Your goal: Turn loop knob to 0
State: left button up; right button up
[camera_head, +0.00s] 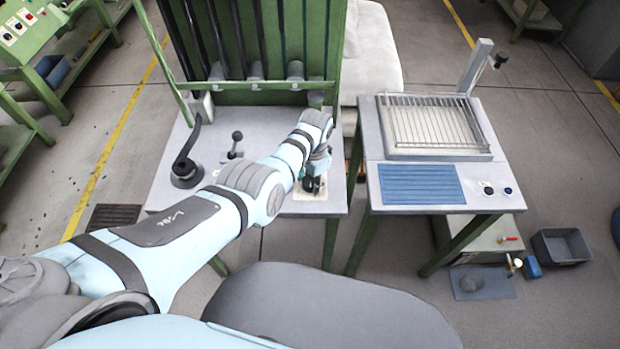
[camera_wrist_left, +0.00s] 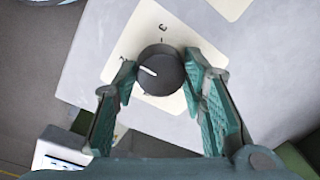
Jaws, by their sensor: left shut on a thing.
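The loop knob is a round black dial (camera_wrist_left: 165,80) with a white pointer line, set on a cream label plate (camera_wrist_left: 122,58) in the left wrist view. The pointer line aims to the left and slightly up in that view. A mark stands above the knob and another is partly hidden at its lower left; I cannot read them surely. My left gripper (camera_wrist_left: 160,71) has its two teal fingers on opposite sides of the knob and is shut on it. In the head view the left gripper (camera_head: 314,178) is at the front right of the grey table, over the plate. My right gripper is not in view.
A black crank handle (camera_head: 186,168) and a small ball-topped lever (camera_head: 236,143) stand on the same table (camera_head: 165,189), left of my arm. A green frame (camera_head: 262,90) rises behind. A second table with a wire rack (camera_head: 437,121) and blue mat (camera_head: 420,184) stands right.

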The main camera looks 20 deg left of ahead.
pick_arm(q)
jog(key=n+b, duration=0.1)
jog(key=n, duration=0.3)
jog(key=shift+f+n, duration=0.1)
jog(key=shift+n, duration=0.2)
jog(key=n+b, duration=0.1)
jog(key=n, duration=0.4)
jog(key=shift+g, duration=0.4)
jog(key=n+b, duration=0.1)
jog(key=n, duration=0.4)
jog(key=shift+b, duration=0.35)
jog(key=n, duration=0.4)
jog(key=shift+n+b, duration=0.3)
jog(key=shift+b, duration=0.1)
jog(key=n, duration=0.4)
jog(key=shift+w+g, duration=0.1)
jog(key=shift+g, duration=0.2)
jog(key=n, duration=0.4)
jog(key=shift+h, duration=0.3)
jog(key=n, duration=0.4)
jog(key=shift+a+n+p, duration=0.1)
jog(key=shift+n+p, duration=0.2)
jog(key=shift+n+h+p, duration=0.3)
jog(key=shift+n+p, duration=0.15)
jog(key=shift+n, duration=1.55)
